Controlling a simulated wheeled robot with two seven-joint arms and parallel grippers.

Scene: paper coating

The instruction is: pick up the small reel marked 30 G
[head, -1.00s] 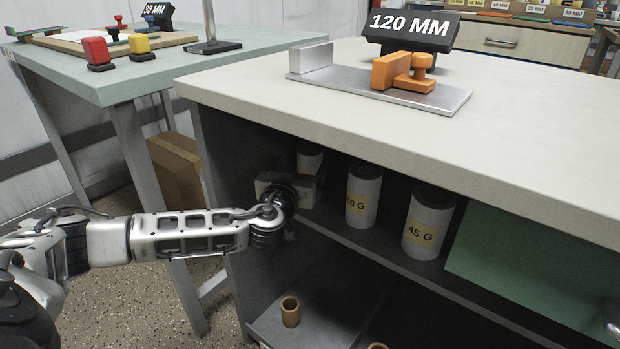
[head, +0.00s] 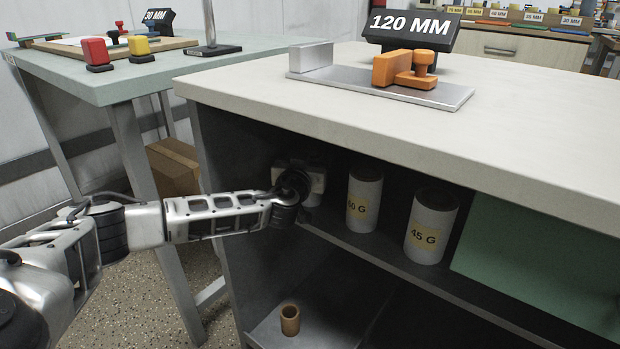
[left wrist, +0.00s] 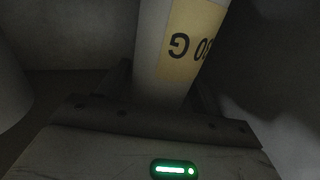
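In the left wrist view a pale reel (left wrist: 165,72) with a yellow label stands close in front of my left gripper (left wrist: 163,92). My right gripper is not in view.
A reel with a partly hidden label (head: 364,190) and the 45 G reel (head: 430,228) stand to the right on the shelf (head: 385,248). A green panel (head: 535,255) is beyond them. The tabletop (head: 540,140) is close above my gripper. A brown tube (head: 290,320) stands below.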

